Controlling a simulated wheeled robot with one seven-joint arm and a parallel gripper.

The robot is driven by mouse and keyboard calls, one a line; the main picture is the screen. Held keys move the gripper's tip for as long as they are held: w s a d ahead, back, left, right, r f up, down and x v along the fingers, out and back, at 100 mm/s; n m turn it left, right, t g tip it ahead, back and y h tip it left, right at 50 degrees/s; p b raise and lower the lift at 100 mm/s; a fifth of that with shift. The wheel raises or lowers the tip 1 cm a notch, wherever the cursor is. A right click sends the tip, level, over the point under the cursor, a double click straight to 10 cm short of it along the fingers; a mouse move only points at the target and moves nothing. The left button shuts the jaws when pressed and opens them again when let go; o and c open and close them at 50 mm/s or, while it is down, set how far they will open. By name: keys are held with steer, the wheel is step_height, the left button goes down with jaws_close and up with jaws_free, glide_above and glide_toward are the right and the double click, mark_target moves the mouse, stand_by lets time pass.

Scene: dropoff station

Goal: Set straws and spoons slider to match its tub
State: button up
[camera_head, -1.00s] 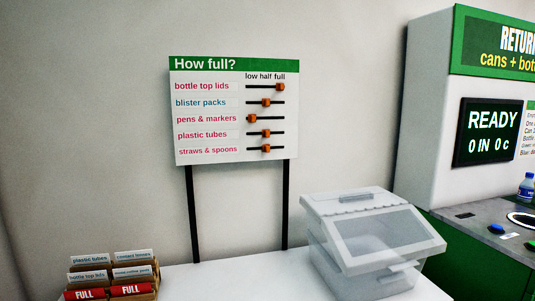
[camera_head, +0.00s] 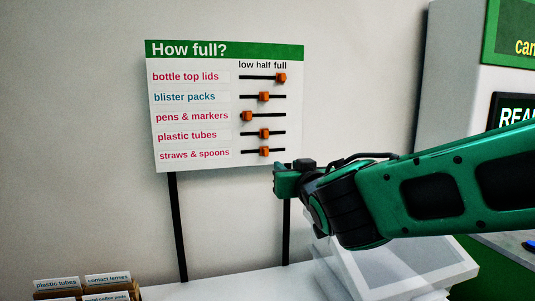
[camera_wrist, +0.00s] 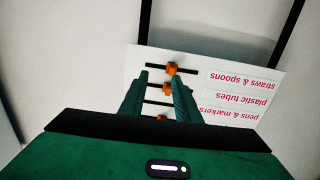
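The "How full?" board (camera_head: 200,75) stands upright on two black posts. Its lowest row is straws & spoons, whose orange slider knob (camera_head: 264,152) sits mid-track, under "half". In the wrist view the board is upside down and this knob (camera_wrist: 172,69) shows near the tips of my fingers. My gripper (camera_head: 278,180) is just below and right of the knob in the head view. In the wrist view my gripper (camera_wrist: 159,77) has its two fingers apart with nothing held; contact with the knob cannot be told. No straws and spoons tub label is readable.
The other knobs sit close above: plastic tubes (camera_head: 264,133) at half, pens & markers (camera_head: 247,116) at low, blister packs (camera_head: 264,97) at half, bottle top lids (camera_head: 281,78) at full. Labelled boxes (camera_head: 85,292) stand lower left.

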mark_target(267, 152)
steer(key=shift+n+y, duration=0.3)
steer(key=shift+y, duration=0.2)
steer(key=x, duration=0.4)
steer(key=a+r+x, duration=0.1)
steer(key=x, duration=0.2)
steer(key=a+x, duration=0.1)
steer(key=x, duration=0.3)
steer(key=shift+a+r, duration=0.25)
steer(key=shift+r, duration=0.05)
jaws_close()
